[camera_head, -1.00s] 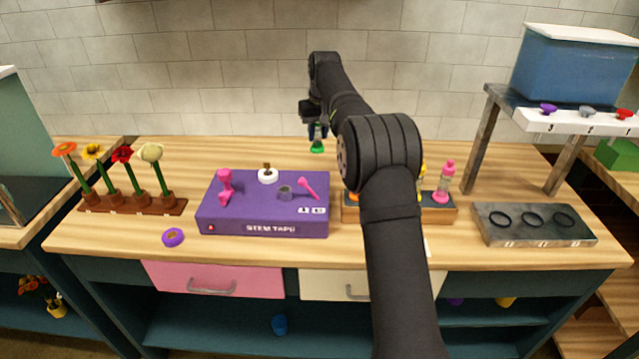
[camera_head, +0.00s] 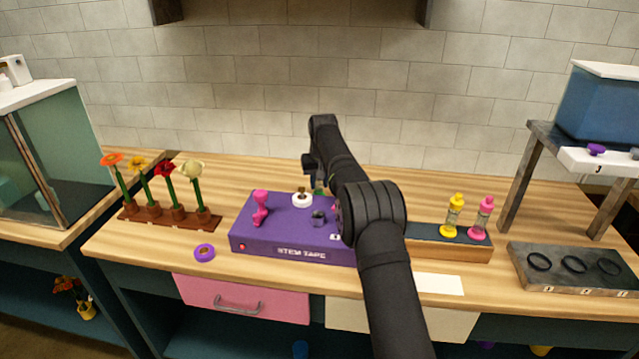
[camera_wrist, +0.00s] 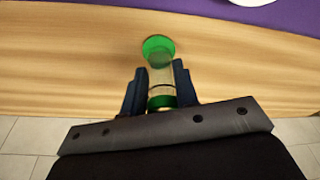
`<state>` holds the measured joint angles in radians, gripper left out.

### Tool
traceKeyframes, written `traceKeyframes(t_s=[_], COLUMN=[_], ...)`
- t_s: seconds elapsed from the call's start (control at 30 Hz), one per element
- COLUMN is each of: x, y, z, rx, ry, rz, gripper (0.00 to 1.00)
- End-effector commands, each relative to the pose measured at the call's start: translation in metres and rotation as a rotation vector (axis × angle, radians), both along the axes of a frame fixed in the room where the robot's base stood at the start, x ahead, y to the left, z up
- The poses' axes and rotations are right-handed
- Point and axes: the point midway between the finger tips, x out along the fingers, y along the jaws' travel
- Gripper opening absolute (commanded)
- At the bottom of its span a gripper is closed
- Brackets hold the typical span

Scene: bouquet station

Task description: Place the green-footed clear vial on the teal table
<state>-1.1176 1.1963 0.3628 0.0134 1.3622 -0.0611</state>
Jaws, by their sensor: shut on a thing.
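The green-footed clear vial (camera_wrist: 160,74) is between the two jaws of my gripper (camera_wrist: 160,84) in the wrist view. Its green foot points away from the gripper, toward the wood surface; a green band also shows at its other end. In the head view my gripper (camera_head: 316,172) is small and partly hidden by my arm, behind the purple stem-tape box, with a bit of the vial's green (camera_head: 320,190) showing below it. I cannot tell whether the foot touches the wood. The bench has a wood top (camera_head: 140,247) over teal cabinet parts.
The purple box (camera_head: 290,252) stands just in front of my gripper, with a white ring piece (camera_head: 302,199) on it. A flower rack (camera_head: 170,215) is left, and a holder (camera_head: 470,248) with yellow and pink vials is right. Bare wood lies behind the box, before the tiled wall.

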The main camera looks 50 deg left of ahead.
Motion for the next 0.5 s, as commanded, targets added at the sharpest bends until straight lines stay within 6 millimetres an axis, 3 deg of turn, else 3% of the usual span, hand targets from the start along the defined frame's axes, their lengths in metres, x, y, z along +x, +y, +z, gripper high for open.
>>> traceKeyframes(t_s=[0.4,0.43,0.5], x=[0.0003,0.0003,0.0003], y=[0.0001,0.0000,0.0000], z=[-0.0073,-0.0078,-0.0077], rx=[0.003,0.002,0.001], ry=[-0.001,-0.001,0.000], rz=[0.000,0.000,0.000], gripper=[0.00,0.33,0.47])
